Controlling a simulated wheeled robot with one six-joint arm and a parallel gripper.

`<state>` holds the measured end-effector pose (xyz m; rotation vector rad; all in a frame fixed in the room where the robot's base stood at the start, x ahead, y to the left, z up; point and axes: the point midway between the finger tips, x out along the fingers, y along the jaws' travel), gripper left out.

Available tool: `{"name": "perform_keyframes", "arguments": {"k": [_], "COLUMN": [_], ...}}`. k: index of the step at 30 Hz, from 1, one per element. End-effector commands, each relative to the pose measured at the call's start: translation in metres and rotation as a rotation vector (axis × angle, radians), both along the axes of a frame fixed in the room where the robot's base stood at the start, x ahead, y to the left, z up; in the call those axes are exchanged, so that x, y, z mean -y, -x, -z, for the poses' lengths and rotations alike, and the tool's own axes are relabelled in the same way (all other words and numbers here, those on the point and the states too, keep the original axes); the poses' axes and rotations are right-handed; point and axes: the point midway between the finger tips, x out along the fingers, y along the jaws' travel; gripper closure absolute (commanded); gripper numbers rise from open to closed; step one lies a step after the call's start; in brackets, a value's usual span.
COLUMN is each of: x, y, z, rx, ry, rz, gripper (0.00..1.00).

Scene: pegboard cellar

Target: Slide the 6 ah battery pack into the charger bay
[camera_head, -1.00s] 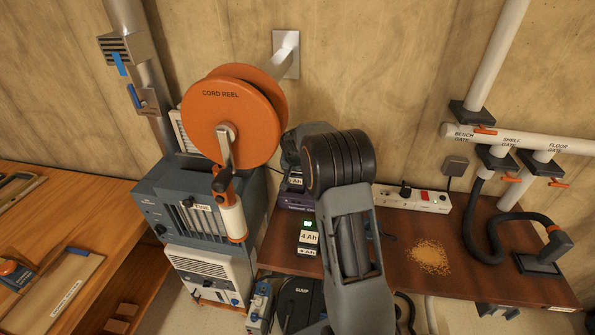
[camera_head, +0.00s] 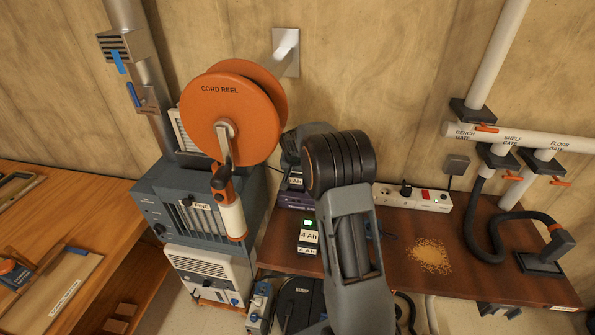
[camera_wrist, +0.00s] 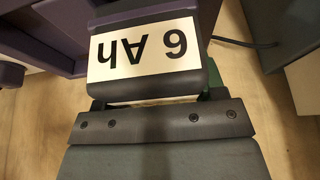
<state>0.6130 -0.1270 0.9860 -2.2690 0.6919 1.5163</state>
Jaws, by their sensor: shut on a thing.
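The 6 Ah battery pack (camera_wrist: 195,74) fills the upper middle of the wrist view, its white label upside down. My gripper (camera_wrist: 162,112) is shut on it. In the head view the pack's label (camera_head: 295,183) shows partly beside my arm, which hides most of the gripper. The purple charger (camera_head: 292,200) is right at the pack in the head view. Its purple body (camera_wrist: 35,38) also shows beside the pack in the wrist view. How deep the pack sits in the bay cannot be told.
A 4 Ah pack (camera_head: 309,237) with a green light stands in front, on the brown shelf (camera_head: 395,255). The orange cord reel (camera_head: 215,110) and a blue-grey machine (camera_head: 165,205) stand left. A power strip (camera_head: 425,198), sawdust (camera_head: 428,255) and a black hose (camera_head: 475,225) are right.

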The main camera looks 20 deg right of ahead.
Motion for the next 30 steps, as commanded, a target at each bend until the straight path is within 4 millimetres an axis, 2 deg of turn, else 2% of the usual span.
{"name": "perform_keyframes", "arguments": {"k": [30], "x": [0.0001], "y": [-0.0006], "z": [0.0073], "rx": [0.003], "ry": [0.001], "rz": [0.000], "gripper": [0.57]}}
